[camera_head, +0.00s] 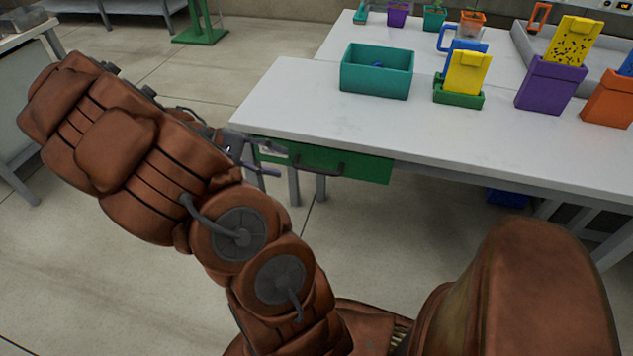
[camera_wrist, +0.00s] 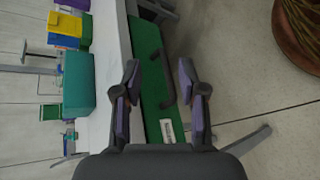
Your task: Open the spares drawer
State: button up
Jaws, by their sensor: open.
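The spares drawer (camera_head: 345,165) is a green front under the white table's near edge, with a dark bar handle (camera_head: 318,170). The drawer looks shut. In the wrist view the green front (camera_wrist: 147,70) runs up the picture, with the handle (camera_wrist: 167,78) on it and a small pale label (camera_wrist: 167,131) at its lower end. My gripper (camera_head: 262,160) is at the drawer's left end in the head view, partly hidden by my arm. In the wrist view my gripper (camera_wrist: 158,85) is open, its two fingers on either side of the handle in the picture. I cannot see contact with the handle.
The white table (camera_head: 290,100) carries a teal bin (camera_head: 376,72), a yellow card in a green holder (camera_head: 466,75) and a purple holder (camera_head: 549,84). Table legs stand below the drawer. The floor (camera_head: 380,245) in front is clear.

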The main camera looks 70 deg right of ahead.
aim_at(310, 170)
jog(key=d+f+g+h+b, duration=0.15)
jog(key=d+f+b, duration=0.25)
jog(key=d+f, duration=0.4)
jog(key=shift+g, duration=0.45)
jog(key=shift+a+f+x, duration=0.15)
jog(key=shift+f+x, duration=0.05)
jog(key=shift+x, duration=0.95)
jog(key=shift+a+f+x, duration=0.15)
jog(key=shift+f+x, duration=0.05)
jog(key=shift+x, duration=0.95)
jog(key=shift+a+f+x, duration=0.2)
jog(key=shift+f+x, duration=0.05)
jog(key=shift+x, duration=0.9)
jog(key=shift+s, duration=0.1)
grip_shut()
